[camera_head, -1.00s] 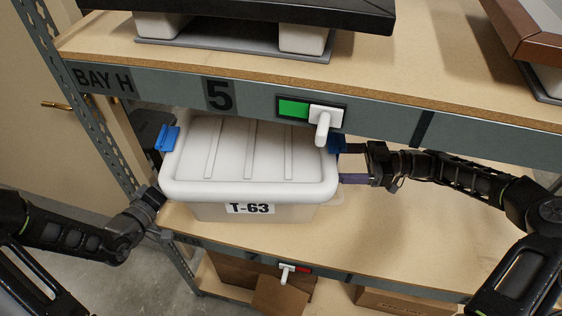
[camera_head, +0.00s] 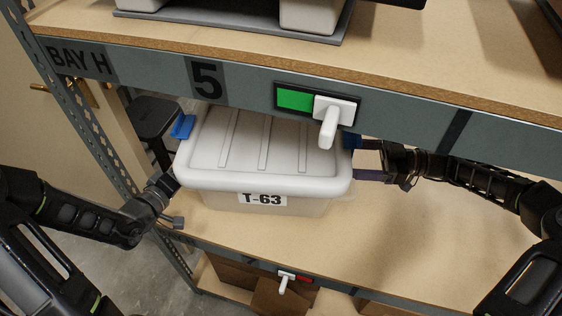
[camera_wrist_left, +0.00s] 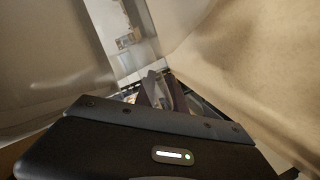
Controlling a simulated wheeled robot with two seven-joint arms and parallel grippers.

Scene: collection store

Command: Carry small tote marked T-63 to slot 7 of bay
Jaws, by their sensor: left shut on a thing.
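The tote T-63 (camera_head: 236,183) is a pale box with a white lid, blue side latches and a black "T-63" label on its front. It is level, over the board of the middle shelf (camera_head: 400,225), its rear part under the shelf edge marked 5. I cannot tell whether its base touches the board. My left gripper (camera_head: 176,184) is at the tote's left side, its fingers mostly hidden; dark fingers show close together in the left wrist view (camera_wrist_left: 160,92). My right gripper (camera_head: 368,160) is at the tote's right side by the blue latch, its fingers spread apart.
The upper shelf edge (camera_head: 420,125) reads BAY H and 5 and carries a green indicator with a white lever (camera_head: 330,125). A perforated upright (camera_head: 95,130) stands close on the left. Cardboard boxes (camera_head: 235,275) lie below.

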